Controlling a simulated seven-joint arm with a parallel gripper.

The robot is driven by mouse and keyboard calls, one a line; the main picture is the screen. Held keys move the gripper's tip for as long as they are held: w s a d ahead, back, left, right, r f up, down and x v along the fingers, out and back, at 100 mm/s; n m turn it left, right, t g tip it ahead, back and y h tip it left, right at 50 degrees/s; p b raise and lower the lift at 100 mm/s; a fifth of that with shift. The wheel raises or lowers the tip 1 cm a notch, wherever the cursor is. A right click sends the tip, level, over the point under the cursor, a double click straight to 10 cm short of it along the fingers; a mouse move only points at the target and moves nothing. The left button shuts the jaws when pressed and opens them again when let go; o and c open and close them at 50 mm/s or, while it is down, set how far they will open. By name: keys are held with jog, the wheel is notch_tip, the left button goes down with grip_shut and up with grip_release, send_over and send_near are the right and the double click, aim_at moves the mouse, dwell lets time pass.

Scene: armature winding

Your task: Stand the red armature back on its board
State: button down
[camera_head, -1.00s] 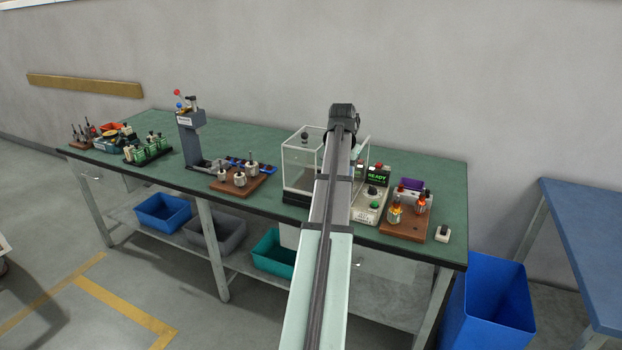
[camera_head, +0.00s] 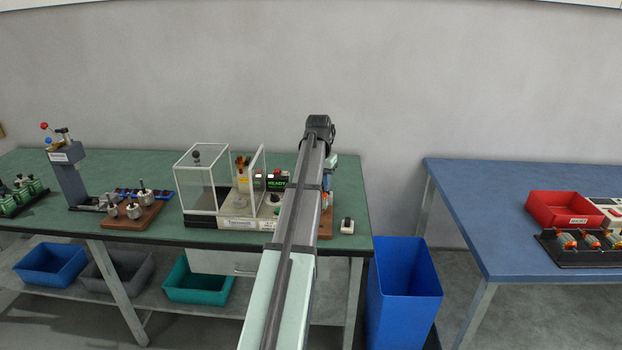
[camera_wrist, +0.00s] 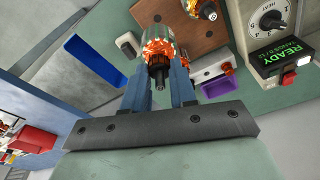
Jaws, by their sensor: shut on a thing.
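My gripper (camera_wrist: 160,68) is shut on an armature (camera_wrist: 157,44) with bright red-orange windings, a grey core and a dark shaft end facing the wrist camera. The brown board (camera_wrist: 186,27) lies behind it, and the armature overlaps the board's edge in the wrist view. I cannot tell whether it touches the board. A second armature (camera_wrist: 202,10) shows on the board at the picture's top edge.
A white block with a red knob (camera_wrist: 228,69) and a purple tray (camera_wrist: 222,86) lie close to the gripper. The tester with a READY display (camera_head: 277,183) and a clear guard (camera_head: 203,180) stand left. A small white switch box (camera_head: 347,226) and blue bin (camera_head: 405,285) are right.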

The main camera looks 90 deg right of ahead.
jog(key=shift+f, duration=3.7)
jog(key=c, duration=0.8)
grip_release()
jog(key=shift+r, duration=0.1)
jog(key=shift+r, duration=2.15)
jog(key=shift+r, duration=0.15)
